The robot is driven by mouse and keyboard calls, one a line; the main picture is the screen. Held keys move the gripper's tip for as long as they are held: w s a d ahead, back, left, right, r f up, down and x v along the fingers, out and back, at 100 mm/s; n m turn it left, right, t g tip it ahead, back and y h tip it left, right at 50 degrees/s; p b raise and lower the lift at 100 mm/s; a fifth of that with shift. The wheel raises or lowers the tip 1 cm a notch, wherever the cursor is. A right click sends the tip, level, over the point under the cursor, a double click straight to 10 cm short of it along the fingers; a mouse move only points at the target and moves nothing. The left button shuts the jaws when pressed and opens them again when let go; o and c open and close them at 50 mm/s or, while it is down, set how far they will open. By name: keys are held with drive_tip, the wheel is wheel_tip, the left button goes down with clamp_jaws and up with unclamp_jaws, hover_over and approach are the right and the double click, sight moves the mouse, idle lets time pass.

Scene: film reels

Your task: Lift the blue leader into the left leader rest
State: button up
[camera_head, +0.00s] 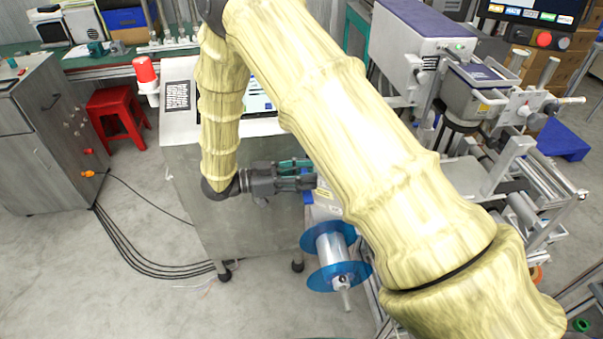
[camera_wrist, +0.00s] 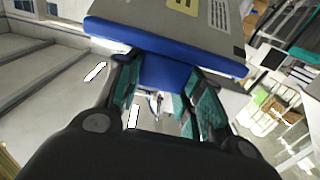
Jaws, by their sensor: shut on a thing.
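My gripper (camera_head: 306,180) reaches to the right, with its fingertips partly behind my own arm. In the wrist view, its green-padded fingers (camera_wrist: 165,105) are shut on the blue leader (camera_wrist: 166,72), which shows as a blue piece between them. A small bit of blue (camera_head: 308,198) shows just below the fingertips in the head view. A wide blue edge and a grey panel with a yellow label (camera_wrist: 185,8) lie right beyond the fingers. I cannot make out the left leader rest; my arm hides much of that area.
A reel with blue flanges (camera_head: 330,246) hangs below the gripper on a spindle. A grey cabinet (camera_head: 240,215) stands under my gripper. The machine (camera_head: 425,50) with rollers fills the right side. A red stool (camera_head: 117,115) and open floor lie to the left.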

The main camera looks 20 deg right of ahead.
drive_tip(key=s+d+f, duration=0.1)
drive_tip(key=d+f, duration=0.1)
drive_tip(key=d, duration=0.5)
drive_tip(key=shift+s+f, duration=0.2)
drive_tip(key=shift+s, duration=0.15)
idle(1.3)
drive_tip(key=shift+d, duration=0.15)
drive_tip(key=s+d+f, duration=0.2)
drive_tip(key=d+f, duration=0.1)
drive_tip(key=d, duration=0.6)
drive_tip(key=shift+b, duration=0.45)
idle(1.9)
drive_tip(key=shift+f, duration=0.1)
